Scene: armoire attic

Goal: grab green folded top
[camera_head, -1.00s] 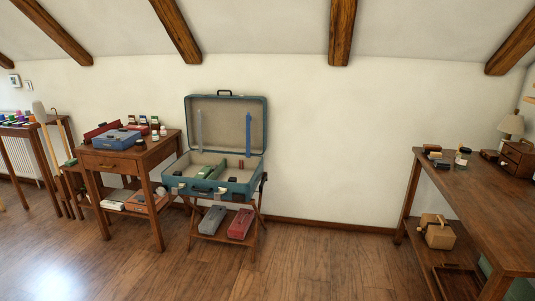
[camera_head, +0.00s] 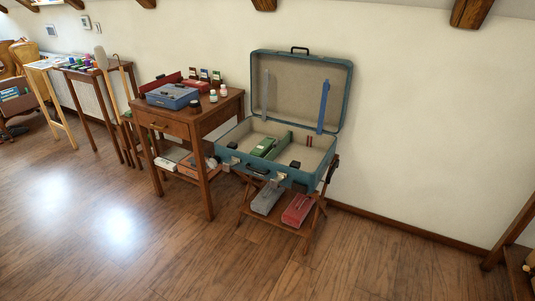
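A green item (camera_head: 264,147) lies inside the open blue-green suitcase (camera_head: 262,166), left of the middle of its base. It is too small in view to tell whether it is folded cloth or a box. A longer green strip or divider (camera_head: 278,146) runs beside it. The suitcase stands open on a wooden rack, its lid upright near the wall. Neither of my grippers is in view.
A wooden side table (camera_head: 189,128) with a blue box (camera_head: 172,96) and small bottles stands just left of the suitcase. A grey box (camera_head: 266,198) and a red box (camera_head: 298,209) sit on the rack's lower shelf. The floor in front (camera_head: 140,255) is clear.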

